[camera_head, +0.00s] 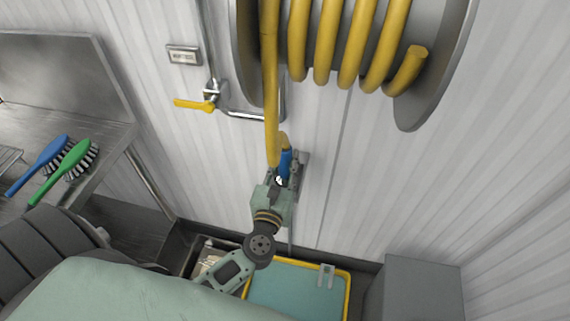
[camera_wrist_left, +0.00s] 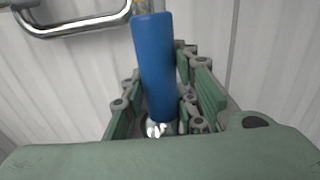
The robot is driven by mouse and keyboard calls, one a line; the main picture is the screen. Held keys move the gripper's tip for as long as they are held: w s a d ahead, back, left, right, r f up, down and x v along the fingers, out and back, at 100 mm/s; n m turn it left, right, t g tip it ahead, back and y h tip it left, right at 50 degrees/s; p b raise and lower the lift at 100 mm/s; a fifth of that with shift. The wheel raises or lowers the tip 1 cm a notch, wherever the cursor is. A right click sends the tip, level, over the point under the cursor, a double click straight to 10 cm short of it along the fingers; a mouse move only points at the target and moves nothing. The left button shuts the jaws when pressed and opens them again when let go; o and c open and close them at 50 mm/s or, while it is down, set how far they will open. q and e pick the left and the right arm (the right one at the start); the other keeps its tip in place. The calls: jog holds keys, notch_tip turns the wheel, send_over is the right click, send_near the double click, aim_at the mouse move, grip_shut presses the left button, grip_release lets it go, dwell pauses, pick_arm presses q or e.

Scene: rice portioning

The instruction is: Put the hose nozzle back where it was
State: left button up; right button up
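The hose nozzle (camera_head: 285,163) is a blue cylinder at the end of the yellow hose (camera_head: 270,85), close to the ribbed white wall. It stands nearly upright, with the hose at its top. My left gripper (camera_head: 288,172) is at the nozzle, with its fingers along both sides. In the left wrist view the blue nozzle (camera_wrist_left: 155,65) lies between the two fingers (camera_wrist_left: 165,100), which are close against it, and a shiny metal tip shows at its lower end. Grey parts beside the nozzle partly hide what is behind it. My right gripper is not in view.
A hose reel (camera_head: 430,85) hangs above on the wall. A pipe with a yellow valve handle (camera_head: 192,104) is to the left. A metal counter (camera_head: 110,128) holds a blue brush (camera_head: 38,165) and a green brush (camera_head: 62,172). A yellow-rimmed teal bin (camera_head: 348,290) and grey box (camera_head: 422,285) stand below.

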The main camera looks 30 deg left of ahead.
pick_arm(q)
jog(key=o, duration=0.4)
jog(key=shift+c, duration=0.2)
jog(key=shift+r, duration=0.15)
jog(key=shift+s, duration=0.15)
jog(key=b+v, duration=0.3)
jog(key=v, duration=0.8)
jog(key=s+d+f+m+g+h, duration=0.2)
jog(key=f+m, duration=0.6)
jog(key=f, duration=0.3)
jog(key=s+d+f+m+g+h, duration=0.2)
jog(key=f+m, duration=0.7)
jog(key=f, duration=0.2)
jog(key=s+d+f+m+g+h, duration=0.2)
jog(key=s+f+m, duration=0.1)
jog(key=f+m, duration=0.65)
jog(key=s+a+f+m+g, duration=0.2)
jog(key=s+f+m+g, duration=0.1)
jog(key=s+f+m, duration=0.2)
jog(key=s+a+f+m+g+y, duration=0.1)
jog(key=s+f+m+g, duration=0.3)
jog(key=s+f, duration=0.5)
jog(key=s+a+f+m+g, duration=0.3)
jog(key=s+f+m, duration=0.3)
jog(key=s, duration=0.5)
jog(key=shift+s+a+f+y, duration=0.2)
jog(key=shift+a+f+y, duration=0.1)
jog(key=shift+a+f, duration=0.3)
